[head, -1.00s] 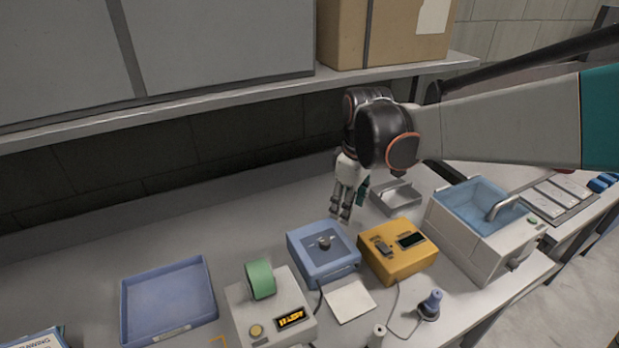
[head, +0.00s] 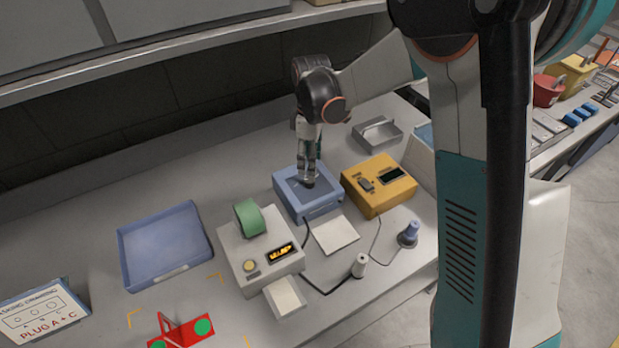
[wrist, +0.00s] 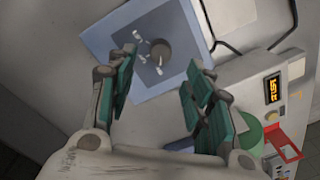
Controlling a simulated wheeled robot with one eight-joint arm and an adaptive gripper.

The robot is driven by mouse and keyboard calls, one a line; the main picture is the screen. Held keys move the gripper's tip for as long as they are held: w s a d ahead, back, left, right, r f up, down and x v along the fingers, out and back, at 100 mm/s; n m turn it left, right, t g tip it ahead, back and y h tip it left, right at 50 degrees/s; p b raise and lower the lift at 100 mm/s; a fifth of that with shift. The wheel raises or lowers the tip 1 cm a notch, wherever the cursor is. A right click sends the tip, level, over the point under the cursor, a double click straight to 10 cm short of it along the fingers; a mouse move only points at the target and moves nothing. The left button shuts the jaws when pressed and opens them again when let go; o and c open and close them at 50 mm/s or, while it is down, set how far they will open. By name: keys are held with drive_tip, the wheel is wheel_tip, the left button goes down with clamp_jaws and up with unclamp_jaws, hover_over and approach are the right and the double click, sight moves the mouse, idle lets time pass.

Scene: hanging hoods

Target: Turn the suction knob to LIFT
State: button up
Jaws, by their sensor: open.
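The blue box (head: 322,211) stands on the grey bench, and in the wrist view its top panel (wrist: 110,42) shows too. A round dark knob (wrist: 161,50) sits in that panel with several small pale marks around it, too small to read. In the head view my gripper (head: 307,178) points down over the panel and hides most of the knob. In the wrist view my gripper (wrist: 160,75) is open, its green-padded fingers apart with the knob near the gap between the tips. I cannot tell whether either finger touches it.
A yellow box (head: 378,190) with a dark display stands close right of the blue box. A white device (head: 258,262) with a green roll (head: 249,218) stands at its front left. A blue tray (head: 162,240) lies farther left. A metal tray (head: 377,133) lies behind the yellow box.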

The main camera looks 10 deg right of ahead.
sight(309, 179)
drive_tip(key=f, duration=0.3)
drive_tip(key=f+b, duration=0.1)
drive_tip(key=f, duration=0.3)
drive_tip(key=shift+s, duration=0.2)
drive_tip(key=shift+r, duration=0.1)
drive_tip(key=c, duration=1.1)
